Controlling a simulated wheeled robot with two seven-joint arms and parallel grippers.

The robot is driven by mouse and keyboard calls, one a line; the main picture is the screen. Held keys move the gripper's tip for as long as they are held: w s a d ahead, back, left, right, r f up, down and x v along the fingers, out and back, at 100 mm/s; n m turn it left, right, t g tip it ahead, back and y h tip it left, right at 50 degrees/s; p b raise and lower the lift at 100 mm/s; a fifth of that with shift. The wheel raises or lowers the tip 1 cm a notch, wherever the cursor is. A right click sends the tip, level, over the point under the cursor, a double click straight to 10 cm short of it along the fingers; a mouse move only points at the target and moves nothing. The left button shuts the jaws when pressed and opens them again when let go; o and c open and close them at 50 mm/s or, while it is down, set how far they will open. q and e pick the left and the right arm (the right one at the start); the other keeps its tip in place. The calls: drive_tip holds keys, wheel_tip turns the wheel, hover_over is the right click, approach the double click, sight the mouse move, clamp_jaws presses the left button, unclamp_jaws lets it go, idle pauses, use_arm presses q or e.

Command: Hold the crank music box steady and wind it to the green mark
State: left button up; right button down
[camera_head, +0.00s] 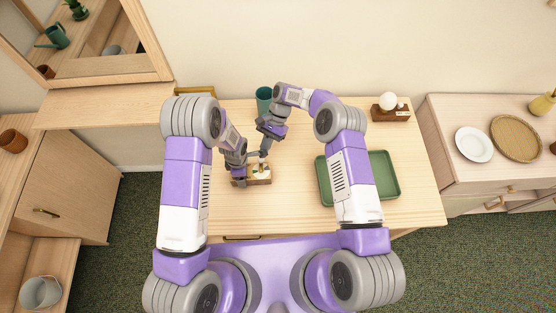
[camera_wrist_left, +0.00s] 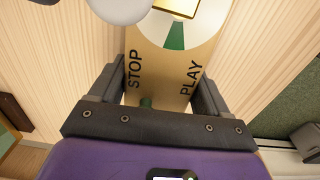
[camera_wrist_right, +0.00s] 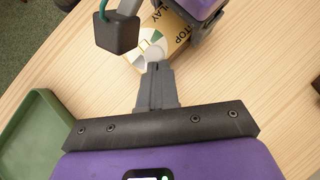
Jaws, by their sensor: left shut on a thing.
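The crank music box (camera_head: 265,181) is a small wooden box on the table, with STOP and PLAY printed on its top in the left wrist view (camera_wrist_left: 160,65). A green wedge (camera_wrist_left: 175,37) shows on its pale dial. A white round knob (camera_wrist_left: 118,8) stands over the dial, cut by the frame edge. My left gripper (camera_wrist_left: 150,100) is shut on the box, a finger on each side. My right gripper (camera_wrist_right: 157,75) has its fingers together, tips pointing at the white knob (camera_wrist_right: 153,53); whether they touch it is unclear.
A green tray (camera_head: 391,175) lies right on the table. A teal cup (camera_head: 263,94) stands behind my right gripper. A wooden block with a white ball (camera_head: 390,112) is at the back right. A black block with a teal loop (camera_wrist_right: 116,34) shows near the box in the right wrist view.

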drive_tip(key=shift+a+n+g+h, duration=0.3)
drive_tip(key=shift+a+n+h, duration=0.2)
drive_tip(key=shift+n, duration=0.3)
idle(1.4)
drive_tip(key=s+v, duration=0.1)
drive_tip(key=v, duration=1)
drive_tip(key=shift+w+d+r, duration=0.2)
drive_tip(key=shift+d+r, duration=0.1)
drive_tip(key=shift+r, duration=0.3)
idle(0.3)
